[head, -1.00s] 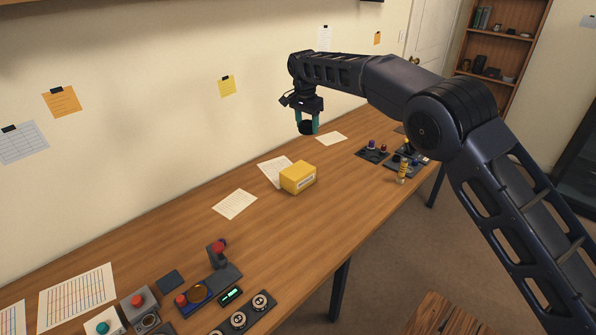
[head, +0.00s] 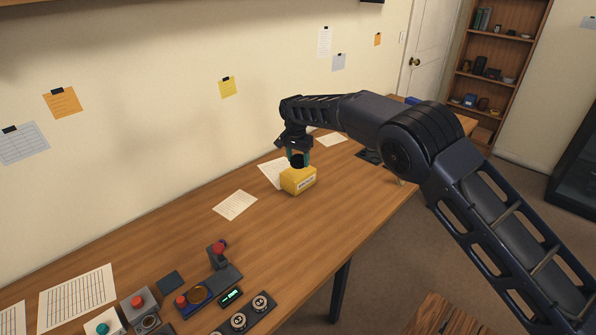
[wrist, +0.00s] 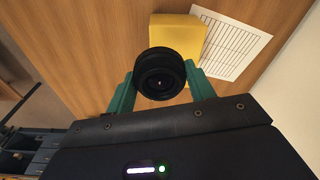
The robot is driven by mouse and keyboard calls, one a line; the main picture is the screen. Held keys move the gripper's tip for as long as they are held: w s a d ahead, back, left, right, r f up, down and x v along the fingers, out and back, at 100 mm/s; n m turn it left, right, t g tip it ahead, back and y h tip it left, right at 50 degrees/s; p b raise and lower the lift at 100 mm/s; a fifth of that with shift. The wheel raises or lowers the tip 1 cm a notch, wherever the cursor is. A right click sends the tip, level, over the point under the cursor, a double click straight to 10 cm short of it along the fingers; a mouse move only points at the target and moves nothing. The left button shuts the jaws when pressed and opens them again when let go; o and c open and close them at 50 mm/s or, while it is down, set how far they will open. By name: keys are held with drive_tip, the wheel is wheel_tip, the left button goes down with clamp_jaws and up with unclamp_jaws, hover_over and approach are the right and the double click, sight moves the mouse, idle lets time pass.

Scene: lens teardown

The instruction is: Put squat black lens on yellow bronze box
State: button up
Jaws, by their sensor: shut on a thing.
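The squat black lens (wrist: 160,73) is held between the green fingers of my gripper (wrist: 162,92) in the wrist view. In the head view the lens (head: 297,161) is a small dark shape at the tips of my gripper (head: 298,157), over the back part of the yellow bronze box (head: 297,181). The box sits on the wooden table; in the wrist view the box (wrist: 182,30) lies behind the lens, partly hidden by it. I cannot tell whether the lens touches the box top.
A paper sheet (head: 271,172) lies behind the box and another (head: 235,205) to its left. A joystick panel (head: 220,272) and several knobs and buttons stand at the front left. The table (head: 300,235) in front of the box is clear. The wall runs close behind.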

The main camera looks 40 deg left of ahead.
sight(298, 177)
drive_tip(key=shift+f, duration=2.8)
drive_tip(key=o, duration=1)
drive_tip(key=shift+f, duration=0.1)
drive_tip(key=r, duration=0.4)
drive_tip(key=s+r, duration=0.1)
drive_tip(key=r, duration=0.7)
drive_tip(key=shift+s+d+r, duration=0.1)
drive_tip(key=shift+s+d, duration=0.05)
drive_tip(key=shift+s, duration=0.05)
